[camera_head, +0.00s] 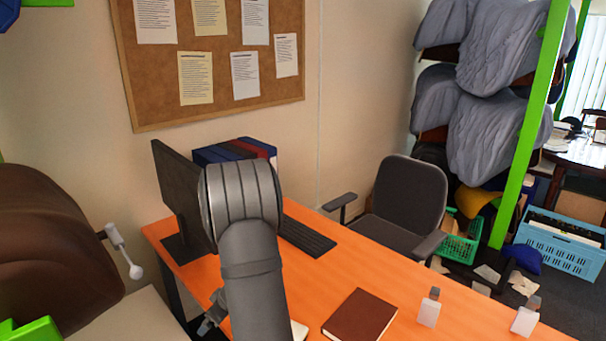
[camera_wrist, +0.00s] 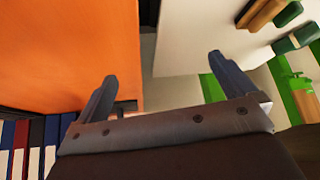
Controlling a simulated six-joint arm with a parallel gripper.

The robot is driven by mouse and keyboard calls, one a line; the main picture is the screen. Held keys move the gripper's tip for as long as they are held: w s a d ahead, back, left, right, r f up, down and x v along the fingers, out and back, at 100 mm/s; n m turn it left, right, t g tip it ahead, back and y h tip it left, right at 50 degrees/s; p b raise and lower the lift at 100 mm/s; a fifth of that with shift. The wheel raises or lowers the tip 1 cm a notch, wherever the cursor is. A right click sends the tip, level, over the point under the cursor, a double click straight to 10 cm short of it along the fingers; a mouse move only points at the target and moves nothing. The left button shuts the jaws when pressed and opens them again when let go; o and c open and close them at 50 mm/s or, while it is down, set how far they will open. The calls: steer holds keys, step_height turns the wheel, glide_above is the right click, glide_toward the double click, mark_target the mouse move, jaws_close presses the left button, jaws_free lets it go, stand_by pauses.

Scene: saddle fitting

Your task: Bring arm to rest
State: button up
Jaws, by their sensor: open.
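My gripper (camera_wrist: 162,88) shows in the wrist view with its two dark fingers wide apart and nothing between them. In the head view my grey arm rises over the orange desk (camera_head: 390,270), in front of the monitor.
A monitor (camera_head: 178,190), a keyboard (camera_head: 305,236), a brown book (camera_head: 360,316) and two small bottles (camera_head: 429,309) stand or lie on the desk. A dark chair (camera_head: 405,200) is behind it. A brown saddle (camera_head: 55,240) is at left. A green post (camera_head: 527,130) stands at right.

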steer(key=w+d+r+m+t+h, duration=0.1)
steer(key=w+d+r+m, duration=0.1)
steer(key=d, duration=0.3)
steer(key=w+d+r+m+t+h, duration=0.1)
steer(key=w+d+r+m, duration=0.1)
steer(key=d+m, duration=0.2)
steer(key=w+d+r+m+t+h, duration=0.1)
steer(key=d+r+m, duration=0.2)
steer(key=d, duration=0.4)
steer(key=shift+w+d+h, duration=0.4)
